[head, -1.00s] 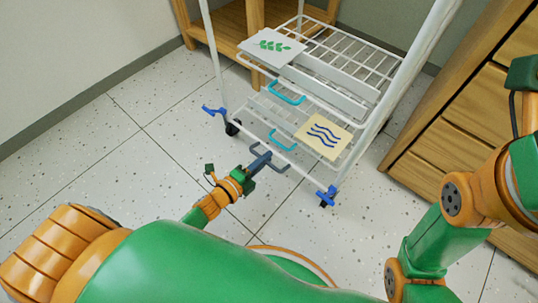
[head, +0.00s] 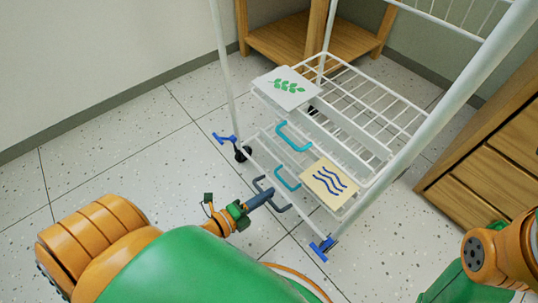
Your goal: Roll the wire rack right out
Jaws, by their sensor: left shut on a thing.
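The white wire rack (head: 432,128) stands upright on castors, its open front facing me. It has teal handles, a grey pull handle (head: 283,209) low at the front, and blue pedals at its front left (head: 224,138) and front right (head: 322,249) feet. My left gripper (head: 262,198) is shut on the grey pull handle. Two cards lie on the rack's front: a white one with a green leaf (head: 286,88) and a cream one with dark wavy lines (head: 329,183). The rack's top is cut off by the picture. My right gripper is out of view.
A wooden shelf unit (head: 285,42) stands behind the rack in the corner. A wooden drawer cabinet (head: 490,170) is at the right, with a floor gap between it and the rack. A wall (head: 90,70) runs along the left. The tiled floor (head: 130,150) at the left is clear.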

